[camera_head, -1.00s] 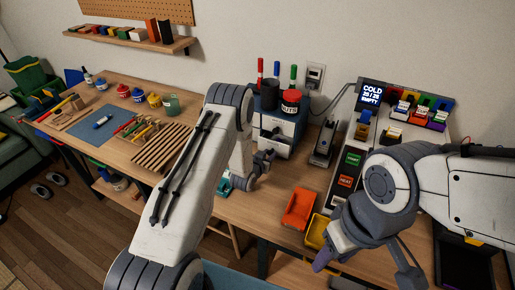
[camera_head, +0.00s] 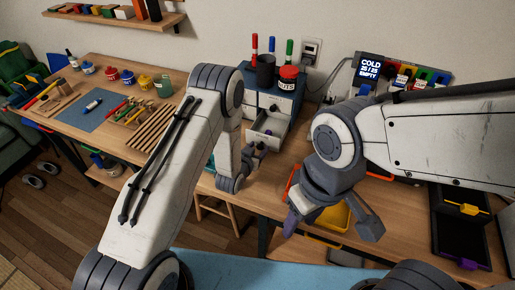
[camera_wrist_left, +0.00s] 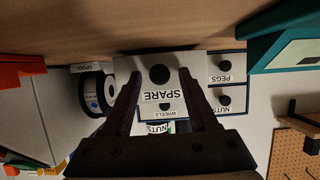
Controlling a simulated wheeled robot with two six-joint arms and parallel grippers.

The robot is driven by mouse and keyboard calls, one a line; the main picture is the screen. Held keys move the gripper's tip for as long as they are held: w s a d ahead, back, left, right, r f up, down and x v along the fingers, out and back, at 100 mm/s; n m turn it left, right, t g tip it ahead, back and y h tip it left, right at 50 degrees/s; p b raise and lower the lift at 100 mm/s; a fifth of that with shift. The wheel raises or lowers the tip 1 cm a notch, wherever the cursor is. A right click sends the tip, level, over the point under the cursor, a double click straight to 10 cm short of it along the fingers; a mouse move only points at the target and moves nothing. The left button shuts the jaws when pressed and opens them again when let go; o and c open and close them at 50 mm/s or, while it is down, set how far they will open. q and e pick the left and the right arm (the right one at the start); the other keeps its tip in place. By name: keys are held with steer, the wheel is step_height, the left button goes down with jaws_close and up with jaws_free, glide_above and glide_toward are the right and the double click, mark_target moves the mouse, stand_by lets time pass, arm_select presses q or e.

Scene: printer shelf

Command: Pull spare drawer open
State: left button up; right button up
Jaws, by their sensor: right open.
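The spare drawer (camera_head: 266,143) juts out of the small blue-grey cabinet (camera_head: 291,102), and its inside shows in the head view. In the left wrist view its white front reads SPARE, upside down, with a dark round knob (camera_wrist_left: 160,75). My left gripper (camera_head: 256,157) is in front of the drawer. In the left wrist view its fingers (camera_wrist_left: 160,80) stand apart on either side of the knob, with visible gaps, so it is open and empty. My right gripper (camera_head: 330,230) is open above the bench's front edge, over a yellow bin (camera_head: 335,217).
Pens and cups stand on the cabinet top, including a red-lidded nuts jar (camera_head: 288,78). Other drawers labelled pegs (camera_wrist_left: 228,65) and nuts sit beside the spare drawer. A spool (camera_wrist_left: 93,90) is close by. An orange bin (camera_head: 290,182) is partly hidden by my right arm.

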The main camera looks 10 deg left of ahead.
arm_select(q)
steer(key=b+v, duration=0.2)
steer(key=v, duration=0.7)
steer(key=shift+s+b, duration=0.25)
steer(key=shift+b, duration=0.1)
steer(key=shift+s+a+r, duration=0.15)
steer(key=shift+s+r, duration=0.1)
steer(key=shift+s, duration=0.15)
